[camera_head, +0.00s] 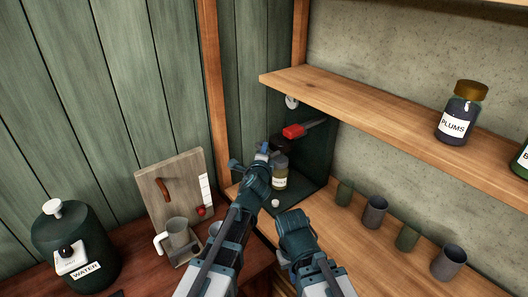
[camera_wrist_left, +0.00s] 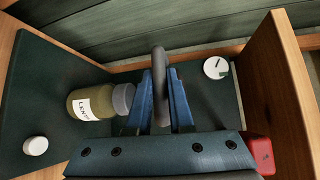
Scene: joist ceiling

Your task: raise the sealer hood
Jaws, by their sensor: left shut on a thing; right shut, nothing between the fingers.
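The sealer is a dark green stand (camera_head: 318,160) in the corner below the shelf. A red block (camera_head: 293,131) with a grey lever shows at its top. My left gripper (camera_head: 262,154) is at the sealer, beside its dark head piece (camera_head: 281,145). In the left wrist view the blue fingers (camera_wrist_left: 163,85) are shut on a dark grey curved bar (camera_wrist_left: 159,58), seemingly the hood's handle. A labelled jar (camera_head: 280,178) with a grey lid (camera_wrist_left: 123,97) stands in the sealer. My right gripper (camera_head: 293,220) is shut and empty, lower and in front of the sealer.
A shelf (camera_head: 350,100) with a PLUMS jar (camera_head: 460,115) overhangs at right. Several cups, one a grey cup (camera_head: 375,211), stand on the lower board. At left are a green water container (camera_head: 75,245), a mug (camera_head: 180,235) and an upright wooden board (camera_head: 172,185).

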